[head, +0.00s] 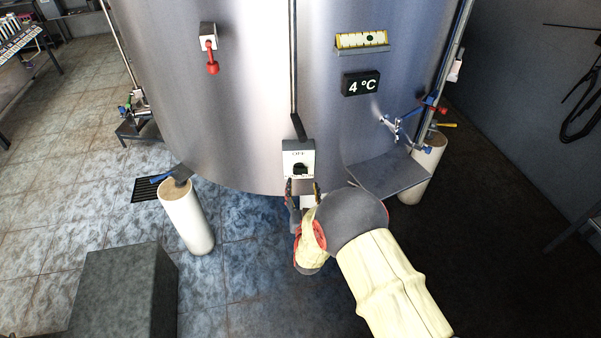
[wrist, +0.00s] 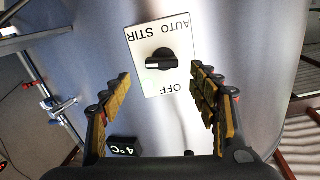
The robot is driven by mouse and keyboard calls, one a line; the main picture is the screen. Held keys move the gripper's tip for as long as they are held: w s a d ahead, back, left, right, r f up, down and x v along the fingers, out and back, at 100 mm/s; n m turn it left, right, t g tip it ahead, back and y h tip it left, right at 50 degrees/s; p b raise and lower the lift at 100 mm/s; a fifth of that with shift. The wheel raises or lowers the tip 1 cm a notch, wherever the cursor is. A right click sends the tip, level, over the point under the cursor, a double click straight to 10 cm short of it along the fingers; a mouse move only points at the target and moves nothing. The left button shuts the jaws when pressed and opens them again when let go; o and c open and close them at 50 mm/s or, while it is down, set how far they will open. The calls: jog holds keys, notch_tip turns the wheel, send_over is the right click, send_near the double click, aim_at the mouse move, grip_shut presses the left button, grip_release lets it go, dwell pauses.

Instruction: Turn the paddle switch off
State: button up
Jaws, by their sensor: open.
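The paddle switch is a black rotary knob (wrist: 162,62) on a white plate (wrist: 141,43) on the steel tank's front. The plate reads OFF, AUTO and STIR. In the wrist view the knob's pale mark points left, away from the OFF label. The plate also shows in the head view (head: 305,153), with OFF at its top and the dark knob (head: 300,170) below. My gripper (head: 303,186) is open just below the plate in the head view. In the wrist view its fingers (wrist: 161,78) stand either side of the knob, apart from it and holding nothing.
A red-handled switch (head: 211,58) is at the upper left of the tank (head: 250,90). A 4 °C display (head: 361,83) and blue-handled valve (head: 397,127) are at right. A grey shelf (head: 395,178) juts out beside my arm. Pale legs (head: 187,218) stand below.

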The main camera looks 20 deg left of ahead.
aim_at(300, 174)
jog(key=b+x, duration=0.1)
jog(key=x, duration=0.6)
jog(key=shift+w+a+f+b, duration=0.15)
jog(key=shift+w+a+b, duration=0.05)
jog(key=shift+a+b, duration=0.1)
jog(key=shift+c, duration=1.4)
jog(key=c, duration=0.9)
